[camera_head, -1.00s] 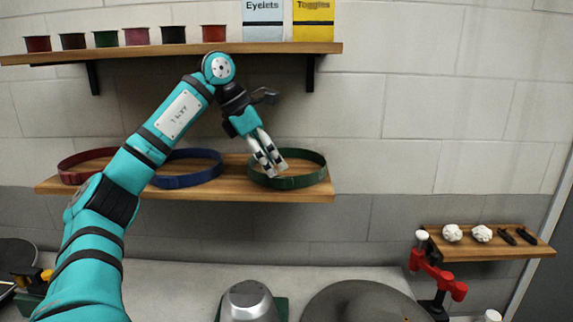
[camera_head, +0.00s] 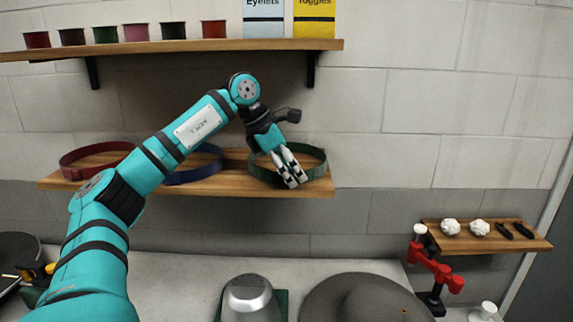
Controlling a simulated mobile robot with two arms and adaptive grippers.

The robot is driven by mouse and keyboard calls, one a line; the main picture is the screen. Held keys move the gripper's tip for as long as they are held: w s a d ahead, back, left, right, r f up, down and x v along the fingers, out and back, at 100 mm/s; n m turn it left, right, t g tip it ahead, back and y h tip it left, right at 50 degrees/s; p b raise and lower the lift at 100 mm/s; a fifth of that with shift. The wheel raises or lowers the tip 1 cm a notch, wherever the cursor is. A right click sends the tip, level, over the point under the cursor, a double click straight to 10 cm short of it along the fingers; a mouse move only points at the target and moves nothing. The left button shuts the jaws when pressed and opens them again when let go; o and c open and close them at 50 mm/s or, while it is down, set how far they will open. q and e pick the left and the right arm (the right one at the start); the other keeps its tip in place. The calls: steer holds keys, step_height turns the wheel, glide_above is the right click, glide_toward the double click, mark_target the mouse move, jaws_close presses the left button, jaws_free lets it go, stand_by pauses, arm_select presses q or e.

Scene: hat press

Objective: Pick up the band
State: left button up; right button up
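Three round bands lie on the lower wooden shelf (camera_head: 225,184): a red band (camera_head: 72,174) at the left, a blue band (camera_head: 190,176) partly behind my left arm, and a green band (camera_head: 318,165) at the right. My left gripper (camera_head: 292,182) points down at the green band's front side, its fingers overlapping the band's front wall. The fingers look close together; whether they are shut on the band cannot be told. My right gripper is not in view.
An upper shelf (camera_head: 180,47) holds small coloured pots and two boxes above my arm. Below are a metal dome (camera_head: 250,296), a grey hat (camera_head: 362,303) and a red clamp-like tool (camera_head: 437,270). A small shelf (camera_head: 480,244) is at the right.

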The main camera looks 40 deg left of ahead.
arm_select(q)
jaws_close()
steer(key=shift+r, duration=0.1)
